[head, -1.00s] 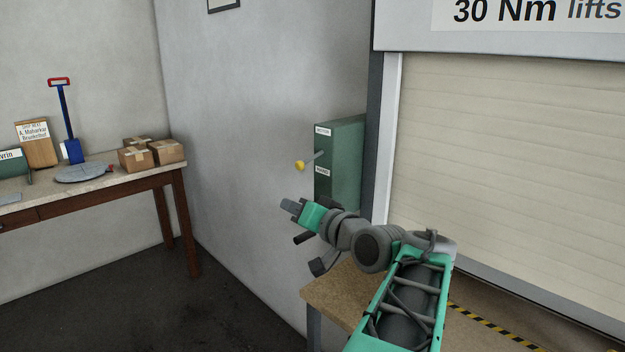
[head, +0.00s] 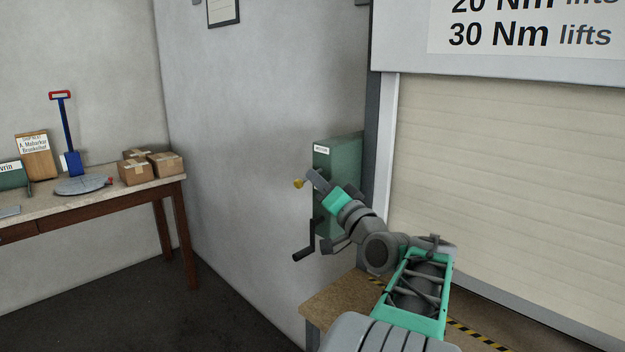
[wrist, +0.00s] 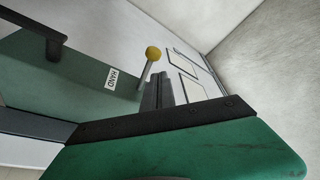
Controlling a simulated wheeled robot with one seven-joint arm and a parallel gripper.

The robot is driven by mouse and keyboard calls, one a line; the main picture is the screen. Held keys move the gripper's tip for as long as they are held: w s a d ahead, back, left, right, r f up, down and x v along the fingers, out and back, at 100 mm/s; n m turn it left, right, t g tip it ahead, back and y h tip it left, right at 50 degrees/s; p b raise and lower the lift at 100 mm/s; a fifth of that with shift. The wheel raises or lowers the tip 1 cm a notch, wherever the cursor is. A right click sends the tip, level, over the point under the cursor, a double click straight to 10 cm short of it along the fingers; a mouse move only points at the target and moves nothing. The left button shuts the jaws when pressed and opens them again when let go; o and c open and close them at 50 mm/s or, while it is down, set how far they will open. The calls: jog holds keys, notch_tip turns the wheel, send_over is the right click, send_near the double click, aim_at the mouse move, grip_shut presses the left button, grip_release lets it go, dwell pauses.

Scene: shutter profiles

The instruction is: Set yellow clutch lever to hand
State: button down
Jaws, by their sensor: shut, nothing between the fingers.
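The yellow ball knob (head: 299,184) of the clutch lever sticks out to the left of the green box on the wall (head: 345,160). In the wrist view the knob (wrist: 153,53) sits on a short grey rod (wrist: 145,76), beside a label reading HAND (wrist: 112,77). My gripper (head: 312,174) is shut and empty, its tips close to the knob and lever in the head view. In the wrist view its fingers (wrist: 165,88) are just right of the rod; I cannot tell whether they touch. My gripper hides the lever's root and lower label in the head view.
A dark crank handle (head: 305,252) hangs below the box, near my arm. A bench (head: 335,300) stands under it, with the roller shutter (head: 500,170) to the right. A table (head: 110,190) with boxes is at the left. Open wall lies left of the knob.

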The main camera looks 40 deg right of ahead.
jog(key=shift+w+a+f, duration=0.3)
jog(key=shift+a+f, duration=0.1)
